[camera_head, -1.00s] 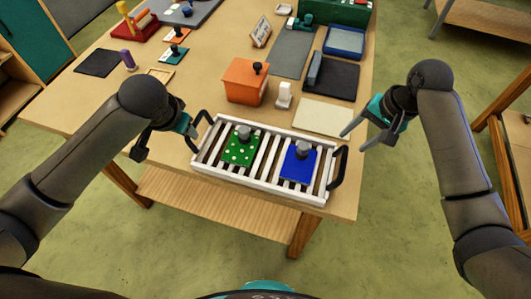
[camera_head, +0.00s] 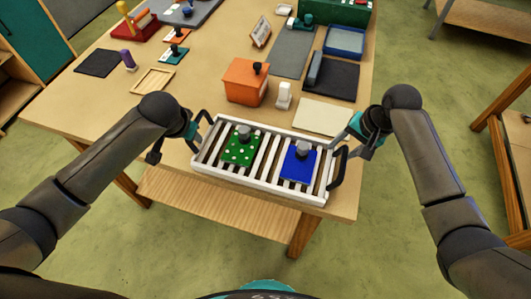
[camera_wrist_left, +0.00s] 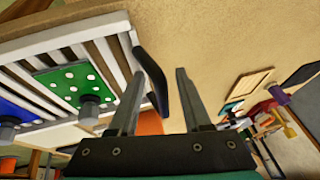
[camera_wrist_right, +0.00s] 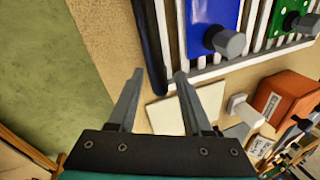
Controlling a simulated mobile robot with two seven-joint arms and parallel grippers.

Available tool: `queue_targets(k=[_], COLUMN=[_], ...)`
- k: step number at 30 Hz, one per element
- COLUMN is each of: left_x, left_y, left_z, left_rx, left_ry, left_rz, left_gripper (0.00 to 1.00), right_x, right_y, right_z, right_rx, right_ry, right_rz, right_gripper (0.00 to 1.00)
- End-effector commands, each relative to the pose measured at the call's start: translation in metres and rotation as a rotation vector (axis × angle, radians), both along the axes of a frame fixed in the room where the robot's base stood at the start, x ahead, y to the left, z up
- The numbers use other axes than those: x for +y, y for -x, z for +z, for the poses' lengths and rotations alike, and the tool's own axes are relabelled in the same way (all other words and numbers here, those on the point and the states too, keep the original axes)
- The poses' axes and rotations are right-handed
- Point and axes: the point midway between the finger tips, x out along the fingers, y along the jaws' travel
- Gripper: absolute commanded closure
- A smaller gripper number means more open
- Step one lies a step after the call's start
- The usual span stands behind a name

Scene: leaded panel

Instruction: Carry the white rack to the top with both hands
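The white rack (camera_head: 262,184) is a slatted tray lying level at the front edge of the table, with a black handle at each end. On it sit a green plate with white dots (camera_head: 240,150) and a blue plate (camera_head: 299,165), each with a grey knob. My left gripper (camera_wrist_left: 160,75) is open, and the rack's left handle (camera_wrist_left: 152,82) shows between its fingers. My right gripper (camera_wrist_right: 160,74) is open, and the right handle (camera_wrist_right: 149,45) shows between its fingertips. In the head view the left fingers are mostly hidden by the arm.
Behind the rack stand an orange box (camera_head: 245,82) with a black knob and a small white object (camera_head: 284,96). A cream sheet (camera_head: 322,117) lies close behind the right end. A wooden tray (camera_head: 153,80) lies at the left. A blue tray (camera_head: 345,41) is farther back.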

Motion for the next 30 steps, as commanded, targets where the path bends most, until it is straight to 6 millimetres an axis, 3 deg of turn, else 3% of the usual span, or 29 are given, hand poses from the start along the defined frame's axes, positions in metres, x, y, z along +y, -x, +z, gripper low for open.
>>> queue_targets(k=[2,12,30], left_x=[0.0,0.0004,0.0012], left_y=[0.0,0.0001,0.0003], left_z=[0.0002,0.0002,0.0001], left_rx=[0.0,0.0,0.001], left_ry=[0.0,-0.001,-0.004], left_rz=[0.0,0.0,0.0], left_gripper=[0.62,1.0,1.0], right_x=[0.0,-0.0002,-0.0004], right_y=[-0.0001,0.0,-0.0002], right_z=[0.0002,0.0004,0.0005], right_rx=[0.0,0.0,-0.001], right_ry=[0.0,0.0,0.0], right_rz=[0.0,0.0,-0.001], right_gripper=[0.61,0.99,1.0])
